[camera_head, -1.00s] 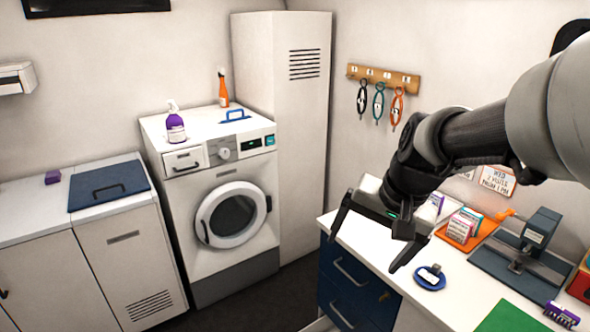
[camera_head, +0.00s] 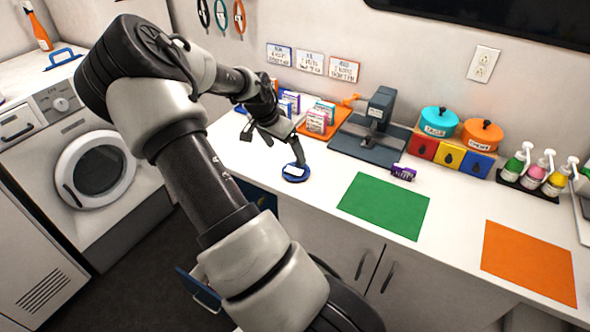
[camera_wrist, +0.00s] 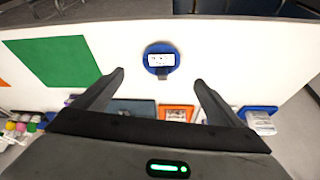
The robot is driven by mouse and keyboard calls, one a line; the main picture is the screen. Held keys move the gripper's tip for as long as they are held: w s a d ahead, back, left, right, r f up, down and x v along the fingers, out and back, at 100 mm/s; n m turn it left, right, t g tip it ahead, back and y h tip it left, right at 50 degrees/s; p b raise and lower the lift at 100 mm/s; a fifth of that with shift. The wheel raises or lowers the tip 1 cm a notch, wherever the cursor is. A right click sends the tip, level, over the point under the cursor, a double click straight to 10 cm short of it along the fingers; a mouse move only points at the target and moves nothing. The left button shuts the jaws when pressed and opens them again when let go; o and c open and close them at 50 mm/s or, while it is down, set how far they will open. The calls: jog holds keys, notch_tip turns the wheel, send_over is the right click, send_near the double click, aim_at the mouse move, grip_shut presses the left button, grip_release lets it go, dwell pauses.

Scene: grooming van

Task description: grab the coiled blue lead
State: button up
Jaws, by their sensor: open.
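The coiled blue lead (camera_head: 296,175) lies flat on the white counter as a small round blue coil with a white label on it. It also shows in the wrist view (camera_wrist: 149,50), just beyond the fingertips and roughly centred between them. My gripper (camera_head: 272,148) is open and empty, pointing down above the counter close to the lead. In the wrist view the two fingers (camera_wrist: 160,80) are spread wide, with nothing between them. I cannot tell the exact height of the fingertips above the lead.
A grey press-like device (camera_head: 374,130) and an orange tray (camera_head: 337,126) with small boxes stand behind the lead. A purple item (camera_head: 403,172) and a green mat (camera_head: 384,206) lie to its right. The counter around the lead is clear.

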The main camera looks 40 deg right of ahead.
send_near(295, 168)
jog(key=f, duration=0.3)
jog(key=shift+s+d, duration=0.35)
jog(key=shift+d, duration=0.05)
jog(key=shift+w+d+p+x, duration=0.15)
jog(key=shift+p+x, duration=0.15)
jog(key=shift+x, duration=1.05)
jog(key=shift+w+d+p+x, duration=0.15)
jog(key=shift+p+x, duration=0.1)
jog(key=shift+x, duration=1.05)
jog(key=shift+a+r, duration=0.1)
jog(key=shift+c, duration=0.4)
jog(key=c, duration=1.1)
